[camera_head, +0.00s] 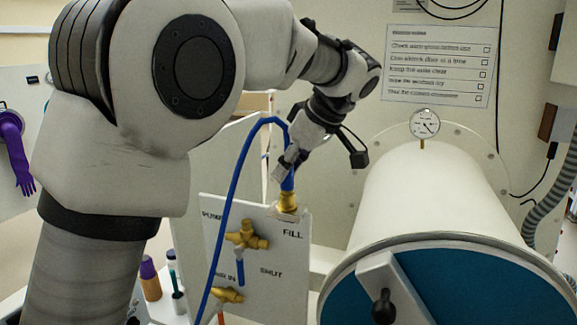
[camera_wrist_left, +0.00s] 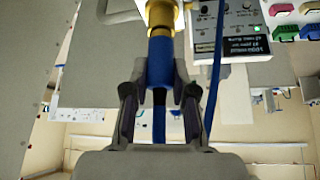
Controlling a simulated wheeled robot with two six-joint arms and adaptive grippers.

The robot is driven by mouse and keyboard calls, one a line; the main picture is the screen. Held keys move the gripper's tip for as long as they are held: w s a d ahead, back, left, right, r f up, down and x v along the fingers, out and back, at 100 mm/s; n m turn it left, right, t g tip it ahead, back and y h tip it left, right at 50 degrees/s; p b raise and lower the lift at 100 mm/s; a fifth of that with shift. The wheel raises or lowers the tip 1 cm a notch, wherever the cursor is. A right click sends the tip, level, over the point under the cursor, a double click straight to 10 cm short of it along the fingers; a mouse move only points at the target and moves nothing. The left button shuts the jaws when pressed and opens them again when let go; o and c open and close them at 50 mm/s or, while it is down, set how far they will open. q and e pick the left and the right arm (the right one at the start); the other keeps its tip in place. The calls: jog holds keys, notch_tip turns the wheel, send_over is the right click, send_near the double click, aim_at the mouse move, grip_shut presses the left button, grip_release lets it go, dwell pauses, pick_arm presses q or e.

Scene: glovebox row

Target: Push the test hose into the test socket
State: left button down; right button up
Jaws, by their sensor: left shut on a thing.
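The blue test hose (camera_head: 233,180) arches up from the lower valve panel to my left gripper (camera_head: 290,160). The gripper is shut on the hose's thick blue end, which also shows between the fingers in the left wrist view (camera_wrist_left: 160,62). The hose end points down at a brass socket (camera_head: 287,203) on top of the panel, above the word FILL. In the left wrist view, the blue end meets brass (camera_wrist_left: 160,17) with no clear gap. I cannot tell how deep it sits. My right gripper is not in view.
The white valve panel (camera_head: 270,285) carries brass valves (camera_head: 246,236) below the socket. A large white cylinder (camera_head: 420,185) with a blue door (camera_head: 470,285) and a gauge (camera_head: 424,124) stands close on the right. A purple glove (camera_head: 20,165) hangs at the far left.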

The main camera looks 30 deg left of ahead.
pick_arm(q)
jog(key=shift+f, duration=0.15)
jog(key=c, duration=0.9)
grip_release()
jog(key=shift+o, duration=0.2)
jog(key=v, duration=1.2)
jog(key=shift+f, duration=0.1)
